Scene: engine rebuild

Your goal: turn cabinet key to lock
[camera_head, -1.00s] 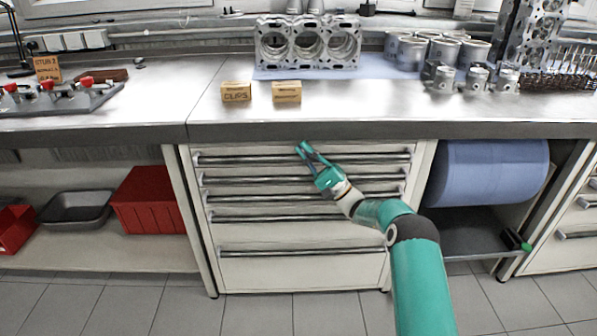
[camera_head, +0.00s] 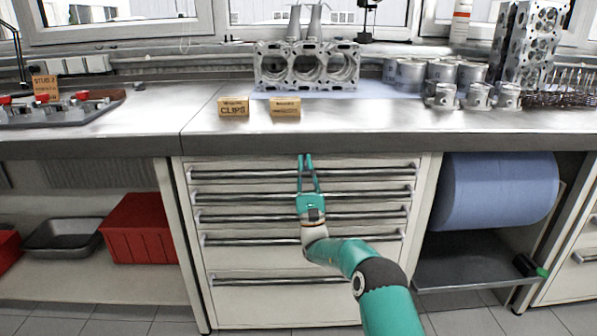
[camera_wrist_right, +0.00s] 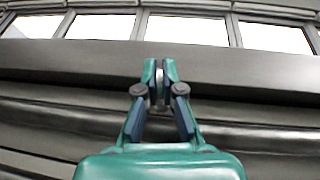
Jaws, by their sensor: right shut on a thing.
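The drawer cabinet (camera_head: 246,265) stands under the steel bench, with several drawers and long bar handles, all closed. My right gripper (camera_head: 305,162) reaches up in front of the top drawer, with its fingertips near the cabinet's top edge, just under the bench. In the right wrist view, its fingers (camera_wrist_right: 160,70) are close together around a small greyish piece, which I take for the cabinet key (camera_wrist_right: 158,88). The fingers hide most of it, so I cannot tell its turn angle. My left gripper is not in view.
The bench edge (camera_head: 400,144) overhangs just above the gripper. Two small boxes (camera_head: 234,107) and an engine block (camera_head: 306,66) stand on the bench. A blue roll (camera_head: 497,190) is at the right, a red bin (camera_head: 139,228) at the left.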

